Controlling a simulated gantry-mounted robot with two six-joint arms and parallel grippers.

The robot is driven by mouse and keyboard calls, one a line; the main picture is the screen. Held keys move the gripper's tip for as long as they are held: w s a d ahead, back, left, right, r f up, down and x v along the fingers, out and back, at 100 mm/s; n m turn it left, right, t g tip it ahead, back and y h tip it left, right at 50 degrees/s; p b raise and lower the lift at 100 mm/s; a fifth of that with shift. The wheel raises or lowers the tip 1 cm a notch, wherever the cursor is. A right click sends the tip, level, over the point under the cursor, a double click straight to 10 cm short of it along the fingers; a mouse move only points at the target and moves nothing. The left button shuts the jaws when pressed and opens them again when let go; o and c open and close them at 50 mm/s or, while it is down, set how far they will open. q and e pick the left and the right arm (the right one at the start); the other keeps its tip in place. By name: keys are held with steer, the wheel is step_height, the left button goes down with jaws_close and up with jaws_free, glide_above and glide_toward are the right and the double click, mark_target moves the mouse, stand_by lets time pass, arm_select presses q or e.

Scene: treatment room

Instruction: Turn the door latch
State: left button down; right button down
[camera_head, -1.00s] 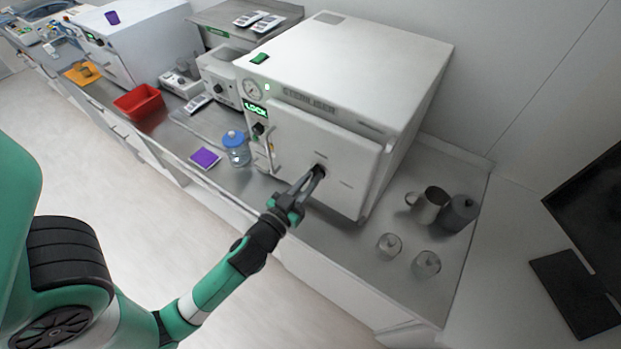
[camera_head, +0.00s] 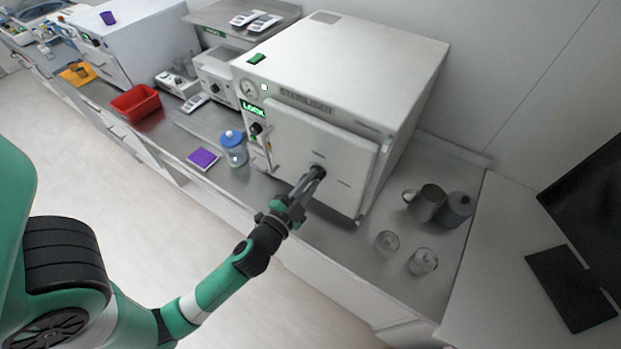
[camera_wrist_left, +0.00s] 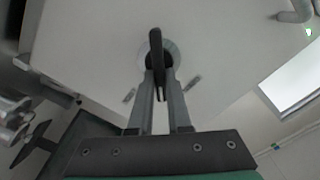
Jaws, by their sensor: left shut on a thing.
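The white steriliser (camera_head: 350,75) stands on the steel counter with its square door (camera_head: 325,150) closed against the front. The dark door latch (camera_head: 319,170) sits near the middle of the door. In the left wrist view the latch (camera_wrist_left: 156,50) is a black lever over a round grey hub, lying almost upright in the picture. My left gripper (camera_head: 309,184) is shut on the latch; its two fingers (camera_wrist_left: 160,98) stand on either side of the lever's lower end. My right gripper is not in view.
A blue-lidded jar (camera_head: 234,150) and a purple pad (camera_head: 203,159) are left of the steriliser. Metal jugs (camera_head: 425,205) and glass jars (camera_head: 424,261) stand on the counter to the right. A red bin (camera_head: 136,103) is farther left.

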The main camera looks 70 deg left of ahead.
arm_select(q)
steer(key=m, duration=0.3)
steer(key=m+p, duration=0.1)
steer(key=m, duration=0.4)
steer(key=shift+w+d+f+m, duration=0.2)
steer(key=shift+f+m, duration=0.1)
steer(key=shift+f, duration=0.1)
steer(key=shift+s, duration=0.1)
steer(key=c, duration=0.9)
jaws_free()
steer(key=shift+o, duration=0.2)
